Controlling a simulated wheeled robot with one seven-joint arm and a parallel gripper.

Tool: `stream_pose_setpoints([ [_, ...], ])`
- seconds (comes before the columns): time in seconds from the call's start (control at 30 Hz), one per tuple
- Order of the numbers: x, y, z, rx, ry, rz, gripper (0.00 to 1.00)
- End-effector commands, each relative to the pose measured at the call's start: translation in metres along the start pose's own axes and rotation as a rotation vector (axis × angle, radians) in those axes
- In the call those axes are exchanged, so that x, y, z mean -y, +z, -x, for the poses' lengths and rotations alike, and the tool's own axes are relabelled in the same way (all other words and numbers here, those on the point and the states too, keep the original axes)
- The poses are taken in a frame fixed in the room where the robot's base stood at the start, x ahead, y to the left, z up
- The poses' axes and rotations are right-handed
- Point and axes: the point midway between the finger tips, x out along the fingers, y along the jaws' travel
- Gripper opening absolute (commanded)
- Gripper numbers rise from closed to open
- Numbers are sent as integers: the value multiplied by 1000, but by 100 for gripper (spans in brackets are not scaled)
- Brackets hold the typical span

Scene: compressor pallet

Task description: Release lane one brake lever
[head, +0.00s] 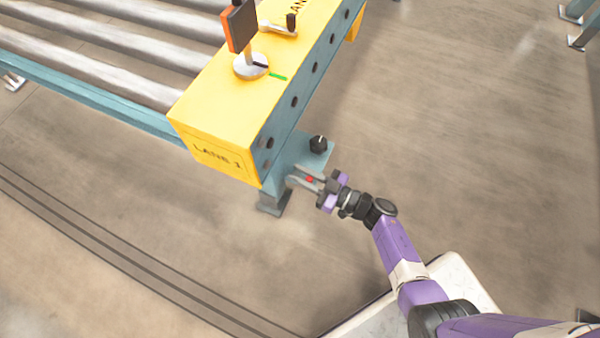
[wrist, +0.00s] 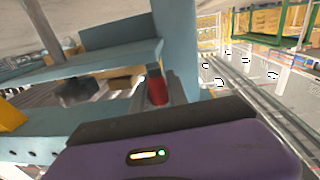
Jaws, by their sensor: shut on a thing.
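The lane one brake lever shows as a small red grip (head: 310,179) beside the foot of the blue conveyor leg, below the yellow housing marked LANE 1 (head: 218,157). My gripper (head: 307,180) is shut on this red grip, reaching in from the lower right. In the wrist view the red grip (wrist: 157,87) stands just beyond the dark gripper edge, beside a blue post. The fingers hide part of the lever, and its pivot is not clear.
A black knob (head: 318,143) sits on a blue plate just above my gripper. It also shows in the wrist view (wrist: 77,91).

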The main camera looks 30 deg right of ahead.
Motion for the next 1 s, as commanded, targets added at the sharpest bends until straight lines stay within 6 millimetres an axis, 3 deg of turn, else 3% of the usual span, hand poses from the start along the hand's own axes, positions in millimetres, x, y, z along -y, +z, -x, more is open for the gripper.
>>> stream_pose_setpoints([
  [0.6, -6, 1, 1, -9, -252, 0, 0],
  [0.93, -6, 1, 2, -9, -263, 0, 0],
  [0.97, -6, 1, 2, -9, -263, 0, 21],
  [1.0, -6, 1, 2, -9, -262, 0, 29],
])
